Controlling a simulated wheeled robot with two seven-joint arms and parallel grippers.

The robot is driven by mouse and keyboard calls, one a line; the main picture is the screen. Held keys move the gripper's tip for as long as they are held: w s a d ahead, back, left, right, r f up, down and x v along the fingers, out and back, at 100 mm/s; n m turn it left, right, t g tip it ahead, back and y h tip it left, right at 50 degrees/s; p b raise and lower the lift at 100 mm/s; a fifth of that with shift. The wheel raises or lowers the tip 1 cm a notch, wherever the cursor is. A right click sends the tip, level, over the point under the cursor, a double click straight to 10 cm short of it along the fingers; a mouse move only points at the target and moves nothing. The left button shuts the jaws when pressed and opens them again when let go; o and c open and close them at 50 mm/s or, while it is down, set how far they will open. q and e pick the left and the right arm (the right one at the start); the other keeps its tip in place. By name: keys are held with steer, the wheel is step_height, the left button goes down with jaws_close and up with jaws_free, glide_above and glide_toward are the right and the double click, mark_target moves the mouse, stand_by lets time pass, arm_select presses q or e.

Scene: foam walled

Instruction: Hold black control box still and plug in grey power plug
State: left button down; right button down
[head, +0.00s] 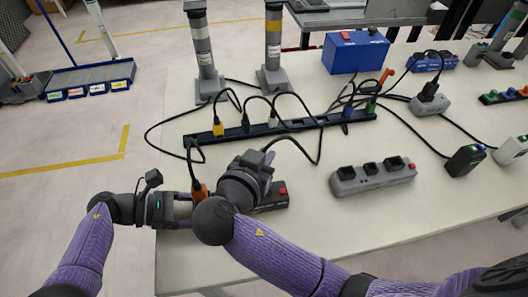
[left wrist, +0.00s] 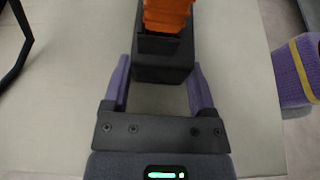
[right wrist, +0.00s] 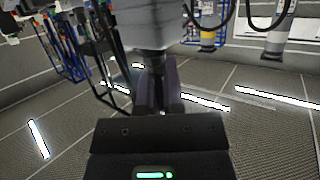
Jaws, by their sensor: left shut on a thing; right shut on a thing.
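The black control box (head: 271,202) lies on the table's near left part, a red switch at its right end. My left gripper (head: 184,209) is shut on its left end; in the left wrist view its fingers (left wrist: 158,85) flank the box (left wrist: 163,68). An orange plug (head: 199,191) sits upright in the box; it also shows in the left wrist view (left wrist: 167,14). My right gripper (head: 254,168) is above the box and hides its middle. In the right wrist view its fingers (right wrist: 158,88) are shut on the grey power plug (right wrist: 152,24). The plug's prongs are not visible.
A long black power strip (head: 290,127) with several plugs and cables lies behind the box. A grey socket block (head: 372,177) lies to the right. Two grey posts (head: 205,60) and a blue box (head: 355,52) stand farther back. The table's front is clear.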

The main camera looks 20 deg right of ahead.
steer(key=shift+f, duration=0.1)
steer(key=c, duration=1.2)
jaws_free()
steer(key=o, duration=0.5)
step_height(320, 180, up, 10)
steer(key=shift+f, duration=0.1)
arm_select(q)
jaws_free()
